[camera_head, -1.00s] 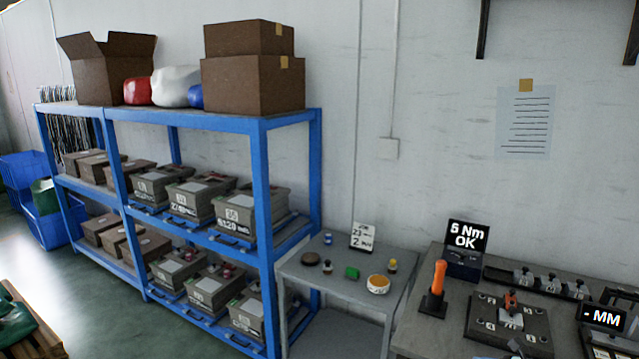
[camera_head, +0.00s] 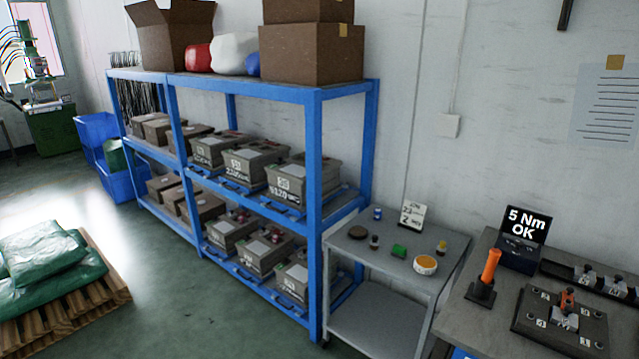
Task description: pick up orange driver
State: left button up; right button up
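The orange driver (camera_head: 491,265) stands upright in a dark stand (camera_head: 481,291) on the grey workbench (camera_head: 462,321) at the right. Its orange handle points up and leans slightly to the right. Neither of my grippers shows in the head view, so I cannot see what they hold.
A display reading "5 Nm OK" (camera_head: 526,226) stands behind the driver. A dark fixture plate (camera_head: 560,325) lies right of it. A grey side table (camera_head: 375,262) with small items stands left of the bench. A blue shelf rack (camera_head: 316,150) fills the middle. Open floor (camera_head: 170,300) lies left.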

aim_at(486, 278)
jog(key=i+j+z, duration=0.15)
jog(key=i+z, duration=0.15)
jog(key=i, duration=0.2)
jog(key=i+j+z, duration=0.25)
jog(key=i, duration=0.2)
jog(key=i+j+z, duration=0.3)
jog(key=i+j, duration=0.05)
jog(key=i, duration=0.1)
